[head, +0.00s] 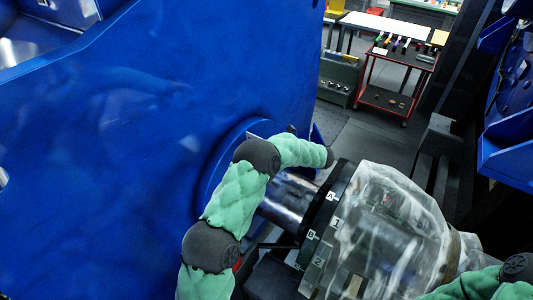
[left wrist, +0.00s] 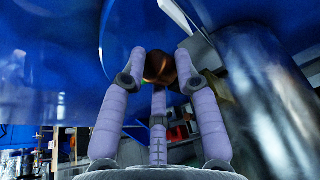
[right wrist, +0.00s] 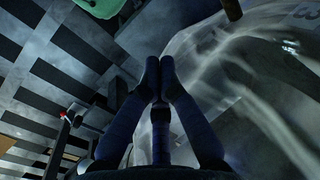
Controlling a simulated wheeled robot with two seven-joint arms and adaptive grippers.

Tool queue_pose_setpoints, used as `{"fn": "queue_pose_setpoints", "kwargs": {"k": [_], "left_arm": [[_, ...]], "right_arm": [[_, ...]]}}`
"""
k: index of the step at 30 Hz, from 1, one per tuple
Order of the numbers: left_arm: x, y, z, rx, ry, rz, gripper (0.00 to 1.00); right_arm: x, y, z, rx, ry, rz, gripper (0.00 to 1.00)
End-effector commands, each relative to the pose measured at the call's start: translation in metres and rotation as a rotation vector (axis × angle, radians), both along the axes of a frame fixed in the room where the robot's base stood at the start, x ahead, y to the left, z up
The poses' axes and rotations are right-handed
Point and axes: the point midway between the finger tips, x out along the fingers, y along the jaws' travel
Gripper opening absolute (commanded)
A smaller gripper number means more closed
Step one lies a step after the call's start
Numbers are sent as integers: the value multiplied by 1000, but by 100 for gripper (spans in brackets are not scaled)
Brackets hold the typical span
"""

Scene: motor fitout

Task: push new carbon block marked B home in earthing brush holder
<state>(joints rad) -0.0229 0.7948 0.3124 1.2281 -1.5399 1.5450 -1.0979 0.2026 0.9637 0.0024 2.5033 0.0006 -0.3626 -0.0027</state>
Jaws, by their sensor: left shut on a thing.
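My left gripper is hidden in the head view behind its green-sleeved arm. In the left wrist view its fingers (left wrist: 160,72) are shut on a dark, coppery-brown block (left wrist: 158,66), which looks like the carbon block; no letter B can be read on it. The black ring (head: 323,205) on the shaft carries white labels A, 1, B and 2. I cannot make out the earthing brush holder or whether the block touches it. My right gripper (right wrist: 160,80) has its fingertips together with nothing visible between them, beside the clear plastic wrap.
A shiny steel shaft (head: 288,200) runs from the large blue housing (head: 110,130) to the ring. Clear plastic wrap (head: 385,230) covers the machine part at the right. A red trolley (head: 398,75) stands at the back, with open floor before it.

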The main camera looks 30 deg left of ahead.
Motion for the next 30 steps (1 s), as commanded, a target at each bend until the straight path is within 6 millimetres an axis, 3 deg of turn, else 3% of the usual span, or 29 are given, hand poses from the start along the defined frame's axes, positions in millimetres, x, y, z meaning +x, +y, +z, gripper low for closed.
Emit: {"fn": "queue_pose_setpoints", "kwargs": {"k": [30], "left_arm": [[0,0,-7,0,-1,0,0]], "right_arm": [[0,0,-5,0,0,0,0]]}}
